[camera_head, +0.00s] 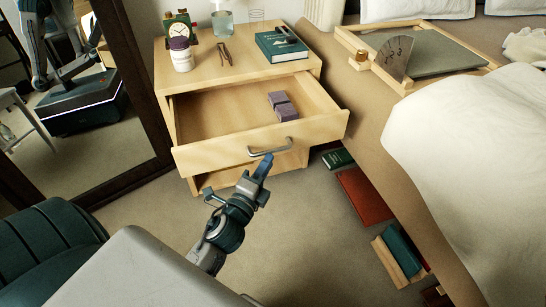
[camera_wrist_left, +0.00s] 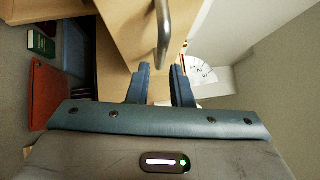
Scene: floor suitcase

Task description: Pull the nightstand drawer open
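The wooden nightstand (camera_head: 225,75) stands against the wall with its top drawer (camera_head: 215,156) pulled well out. A silver bar handle (camera_head: 284,148) is on the drawer front. My left gripper (camera_head: 265,160) is just in front of the drawer front at the handle. In the left wrist view, its two blue fingers (camera_wrist_left: 162,70) stand apart with a gap between them. The handle (camera_wrist_left: 163,30) lines up with that gap, near the fingertips; I cannot tell whether it touches them. My right gripper is not in view.
A white bottle (camera_head: 182,60), a glass (camera_head: 222,24) and a green book (camera_head: 281,46) are on the nightstand top. The bed (camera_head: 470,130) is at right, with books (camera_head: 363,195) on the floor beside it. A mirror (camera_head: 135,75) stands at left. Carpet is clear before the drawer.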

